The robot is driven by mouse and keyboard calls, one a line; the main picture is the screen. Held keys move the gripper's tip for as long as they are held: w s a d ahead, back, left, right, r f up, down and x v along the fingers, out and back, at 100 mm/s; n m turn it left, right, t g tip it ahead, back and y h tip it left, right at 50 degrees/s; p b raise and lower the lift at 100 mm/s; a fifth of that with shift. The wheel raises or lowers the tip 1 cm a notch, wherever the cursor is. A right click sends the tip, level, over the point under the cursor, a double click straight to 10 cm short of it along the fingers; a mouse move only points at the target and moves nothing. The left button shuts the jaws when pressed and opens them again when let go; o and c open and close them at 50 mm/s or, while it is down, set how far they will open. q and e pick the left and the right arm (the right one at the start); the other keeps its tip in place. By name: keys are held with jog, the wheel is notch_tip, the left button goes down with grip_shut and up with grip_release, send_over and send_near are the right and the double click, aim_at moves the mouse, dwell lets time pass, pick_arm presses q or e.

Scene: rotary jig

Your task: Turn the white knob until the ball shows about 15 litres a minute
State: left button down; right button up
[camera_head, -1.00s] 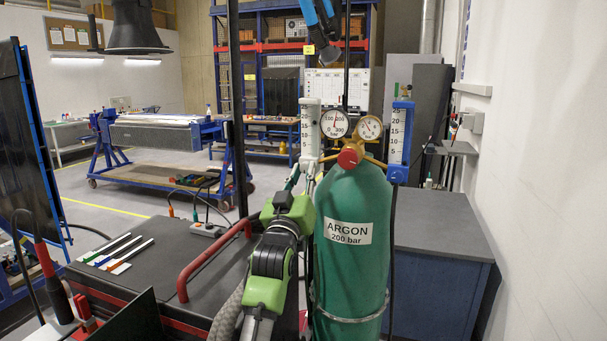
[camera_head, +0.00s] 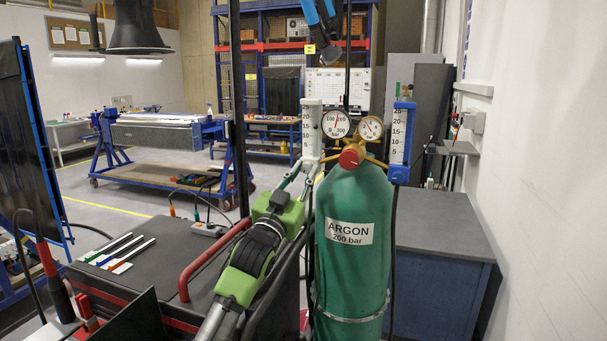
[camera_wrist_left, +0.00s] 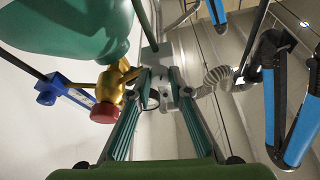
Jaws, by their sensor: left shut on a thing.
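The white flowmeter (camera_head: 311,130) stands upright on the left of the regulator, with a scale up to 25. I cannot make out its ball. My left gripper (camera_head: 309,172) reaches up from the lower left to the bottom of this flowmeter, where the white knob is mostly hidden. In the left wrist view, the gripper (camera_wrist_left: 161,80) has its two fingers closed in on a pale part at the flowmeter's lower end. The knob's edges are hard to tell there. My right gripper is not in view.
The green argon cylinder (camera_head: 345,265) stands just right of my arm. Above it are a red regulator knob (camera_head: 350,157), two gauges (camera_head: 336,123) and a blue flowmeter (camera_head: 400,140). A red handrail (camera_head: 205,260) runs left of my arm.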

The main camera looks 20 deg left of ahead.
pick_arm(q)
jog(key=c, duration=1.8)
grip_release()
jog(key=shift+r, duration=0.1)
jog(key=shift+c, duration=0.2)
jog(key=shift+s+f, duration=0.35)
jog(key=shift+s, duration=0.2)
jog(key=v, duration=1)
jog(key=shift+s, duration=0.4)
jog(key=shift+f, duration=0.15)
